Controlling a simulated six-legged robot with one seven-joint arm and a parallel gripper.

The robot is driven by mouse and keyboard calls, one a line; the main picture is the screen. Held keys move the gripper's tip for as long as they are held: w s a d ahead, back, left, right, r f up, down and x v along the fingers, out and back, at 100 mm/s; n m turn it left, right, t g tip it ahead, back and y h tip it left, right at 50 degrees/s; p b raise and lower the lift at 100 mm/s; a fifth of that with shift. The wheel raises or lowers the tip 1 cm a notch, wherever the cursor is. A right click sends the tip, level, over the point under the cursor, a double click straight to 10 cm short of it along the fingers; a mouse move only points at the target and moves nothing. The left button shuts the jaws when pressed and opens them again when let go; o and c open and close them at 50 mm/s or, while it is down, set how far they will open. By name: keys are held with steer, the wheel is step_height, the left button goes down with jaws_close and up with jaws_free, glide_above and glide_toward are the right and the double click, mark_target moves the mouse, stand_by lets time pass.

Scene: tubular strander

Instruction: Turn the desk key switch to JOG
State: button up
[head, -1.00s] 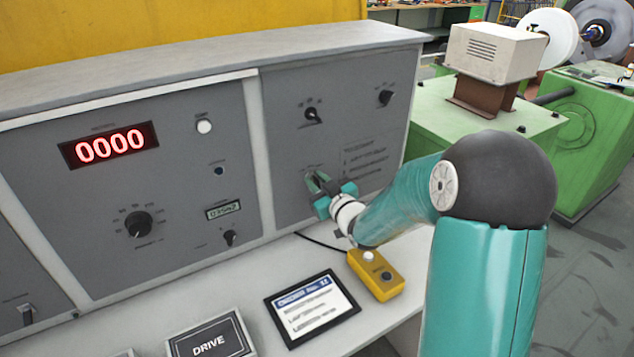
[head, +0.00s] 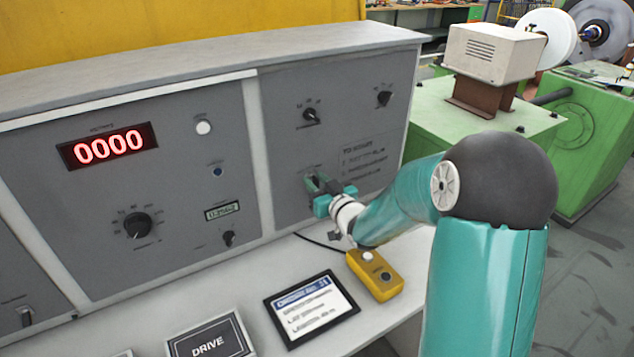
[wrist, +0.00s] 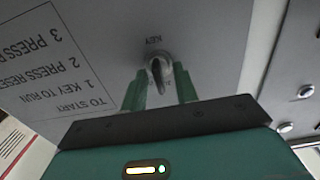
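The key switch (wrist: 158,72) is a round metal lock with a dark key in it, on the grey desk panel. In the wrist view its KEY label reads upside down. My gripper (wrist: 160,80) has its two green fingers apart, one on each side of the key, with gaps visible. In the head view my gripper (head: 318,184) is at the lower part of the right panel section and hides most of the switch. No JOG marking is legible.
A printed start list (wrist: 65,65) is beside the switch. Two knobs (head: 311,114) (head: 384,98) are above it. A yellow button box (head: 376,274), a tablet (head: 311,307) and a DRIVE sign (head: 210,338) are on the desk below my arm.

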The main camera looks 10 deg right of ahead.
steer(key=v, duration=1.4)
steer(key=shift+w+r, duration=0.1)
steer(key=s+d+r+m+g+h, duration=0.1)
steer(key=s+r+m+g+h, duration=0.2)
steer(key=s+r+g+h, duration=0.35)
steer(key=s+a+g, duration=0.2)
steer(key=s, duration=0.6)
steer(key=s+a+g, duration=0.3)
steer(key=s, duration=0.5)
steer(key=shift+s+a+r+m+y, duration=0.15)
steer(key=shift+s+r+m+y, duration=0.15)
steer(key=shift+r+y, duration=0.15)
